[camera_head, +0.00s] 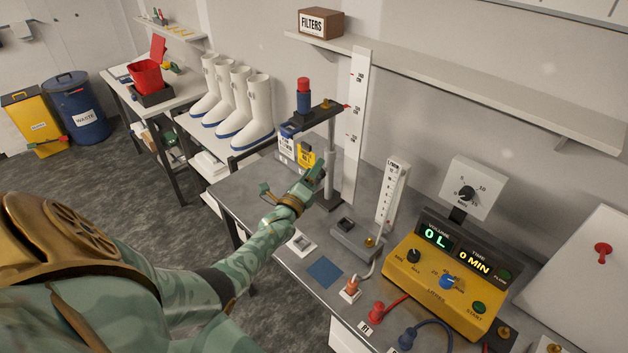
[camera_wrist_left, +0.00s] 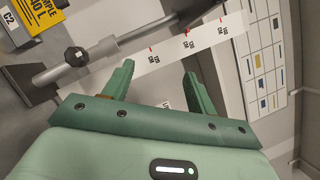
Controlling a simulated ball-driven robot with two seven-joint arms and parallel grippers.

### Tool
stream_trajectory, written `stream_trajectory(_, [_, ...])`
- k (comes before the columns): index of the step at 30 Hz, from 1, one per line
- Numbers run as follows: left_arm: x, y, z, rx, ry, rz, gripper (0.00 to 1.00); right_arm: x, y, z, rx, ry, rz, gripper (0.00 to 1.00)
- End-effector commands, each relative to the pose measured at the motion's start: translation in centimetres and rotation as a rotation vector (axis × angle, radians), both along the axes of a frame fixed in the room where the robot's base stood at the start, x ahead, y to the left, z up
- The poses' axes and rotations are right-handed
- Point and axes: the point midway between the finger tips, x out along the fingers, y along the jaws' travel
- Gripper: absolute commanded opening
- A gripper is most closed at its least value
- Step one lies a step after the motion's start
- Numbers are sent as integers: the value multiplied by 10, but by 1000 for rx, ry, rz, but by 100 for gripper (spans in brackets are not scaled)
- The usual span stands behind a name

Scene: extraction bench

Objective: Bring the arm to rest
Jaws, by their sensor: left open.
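My left arm reaches in from the left in the head view, and its green gripper (camera_head: 316,178) is above the bench, in front of the stand's post. In the left wrist view the two fingers of the gripper (camera_wrist_left: 158,85) are spread apart with nothing between them. The stand's metal post (camera_wrist_left: 130,40) and the white height scale (camera_wrist_left: 170,55) lie beyond the fingertips. I cannot tell the exact gap between the fingers and the post. My right gripper is in neither view.
The grey bench (camera_head: 240,187) carries the stand (camera_head: 331,150), a yellow pump box (camera_head: 440,288) reading 0 L and 0 MIN, a flow tube (camera_head: 392,195) and a blue square (camera_head: 325,271). A shelf (camera_head: 450,85) runs above. White boots (camera_head: 232,100) stand behind at left.

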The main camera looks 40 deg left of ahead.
Motion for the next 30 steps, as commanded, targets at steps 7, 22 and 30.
stream_trajectory(7, [0,0,0,0,0,0,57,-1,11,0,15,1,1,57])
stream_trajectory(22, [-10,-25,-18,-124,121,-59,57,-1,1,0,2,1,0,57])
stream_trajectory(30, [-102,-110,-49,-651,488,26,57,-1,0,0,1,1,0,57])
